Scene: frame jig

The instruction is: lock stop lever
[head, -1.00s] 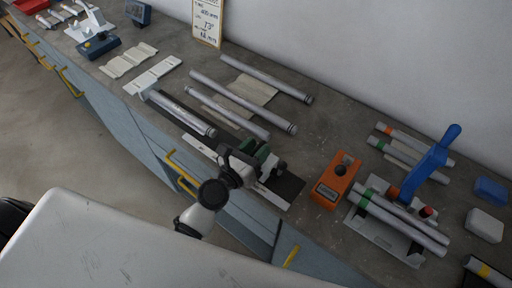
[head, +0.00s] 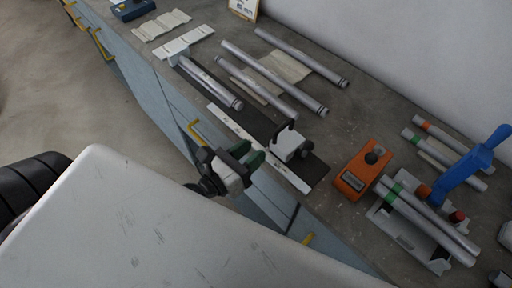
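A white stop block (head: 288,146) sits on a dark rail plate near the front edge of the bench. A thin black lever (head: 292,125) stands up at its back left, and a dark round knob shows on its right side. I cannot tell whether the lever is locked. My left gripper (head: 249,156) has green finger pads and is left of the block, over the bench's front edge. Its fingers are apart with nothing seen between them, and it looks clear of the block. My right gripper is not in view.
A white scale strip (head: 276,172) runs along the rail's front. Several metal tubes (head: 275,79) lie behind it. An orange device (head: 359,173) stands to the right, beside a grey fixture holding tubes and a blue clamp (head: 470,165). Yellow-handled drawers are below.

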